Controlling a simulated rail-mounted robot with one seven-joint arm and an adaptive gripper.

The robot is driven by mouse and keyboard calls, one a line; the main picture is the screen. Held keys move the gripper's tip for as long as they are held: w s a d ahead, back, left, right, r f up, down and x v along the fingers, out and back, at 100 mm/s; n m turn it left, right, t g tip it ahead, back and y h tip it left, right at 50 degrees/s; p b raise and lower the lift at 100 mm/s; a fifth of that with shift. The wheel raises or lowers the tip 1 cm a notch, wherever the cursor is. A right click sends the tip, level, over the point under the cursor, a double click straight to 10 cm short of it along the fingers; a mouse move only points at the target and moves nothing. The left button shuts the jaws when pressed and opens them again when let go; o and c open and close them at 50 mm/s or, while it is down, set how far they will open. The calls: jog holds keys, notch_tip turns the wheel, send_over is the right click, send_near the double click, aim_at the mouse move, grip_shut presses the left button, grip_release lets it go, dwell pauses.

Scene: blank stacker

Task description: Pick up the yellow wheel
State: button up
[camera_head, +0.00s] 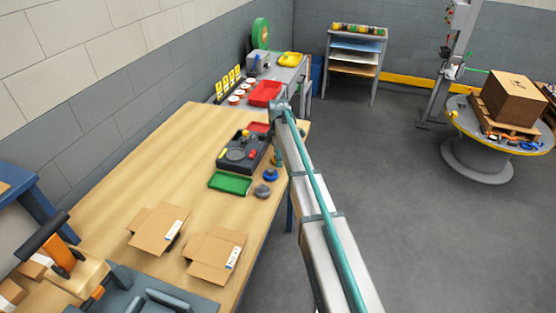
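I cannot make out a yellow wheel for certain. A small yellow piece (222,153) shows at the left edge of the dark tray (262,156) on the wooden table; it is too small to tell its shape. My arm reaches from the lower right up over the table's right edge. Its far end, near the dark tray, is small and partly hidden by the arm itself. I cannot make out the gripper's fingers or whether they hold anything.
A green tray (230,183), a blue part (270,174) and a grey part (262,191) sit near the dark tray. Two open cardboard boxes (158,226) (214,255) stand nearer. A red tray (265,94) and a yellow tray (291,59) are farther back. The wooden table's left middle is clear.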

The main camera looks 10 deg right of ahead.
jog(key=c, duration=1.1)
jog(key=shift+r+b, duration=0.3)
jog(key=shift+r, duration=0.6)
jog(key=s+a+r+b, duration=0.1)
jog(key=s+r, duration=0.2)
jog(key=s, duration=0.1)
jog(key=s+a+r+b, duration=0.1)
jog(key=s+r+b, duration=0.1)
jog(key=s+r, duration=0.2)
jog(key=s+a+r+b, duration=0.1)
jog(key=s+r+b, duration=0.1)
jog(key=s+r, duration=0.2)
jog(key=shift+s+a+r, duration=0.1)
jog(key=shift+s, duration=0.7)
